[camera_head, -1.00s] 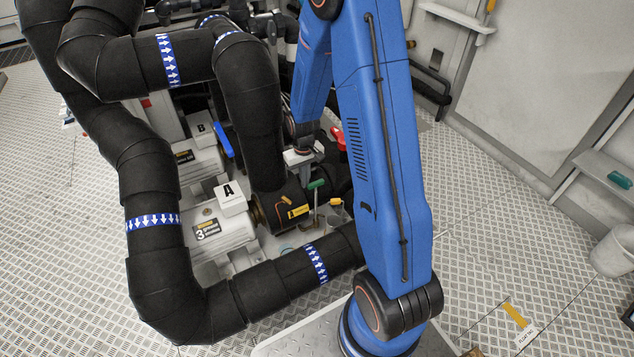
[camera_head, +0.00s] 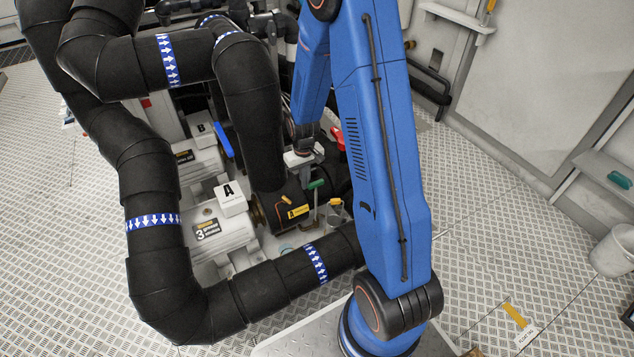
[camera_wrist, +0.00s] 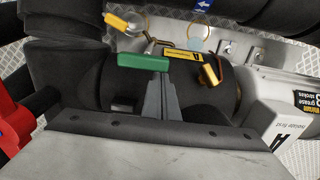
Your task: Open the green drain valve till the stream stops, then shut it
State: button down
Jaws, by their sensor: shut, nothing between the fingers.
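The green valve handle (camera_head: 317,184) sits beside the black insulated pump body in the head view. In the wrist view the green handle (camera_wrist: 142,61) lies crosswise just beyond my fingertips. My gripper (camera_wrist: 160,80) is shut with nothing between its fingers, its tips very close to the handle's right part. I cannot tell whether they touch it. I cannot make out any stream.
A yellow tag (camera_wrist: 185,54) and a brass fitting (camera_wrist: 209,73) are close to the right of my fingers. A red handle (camera_head: 340,139) is near my wrist. A thick black pipe (camera_head: 290,272) runs in front. Open floor (camera_head: 500,230) lies to the right.

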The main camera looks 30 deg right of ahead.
aim_at(309, 189)
jog(key=shift+f, duration=1.2)
jog(key=shift+s+d, duration=0.1)
jog(key=shift+s, duration=0.2)
jog(key=shift+s+d, duration=0.1)
jog(key=shift+s, duration=0.3)
jog(key=shift+s, duration=0.4)
jog(key=shift+s+a, duration=0.4)
jog(key=shift+s, duration=0.25)
dwell(1.0)
jog(key=shift+s+d, duration=0.2)
jog(key=shift+s, duration=0.65)
dwell(1.1)
jog(key=shift+w+a, duration=0.1)
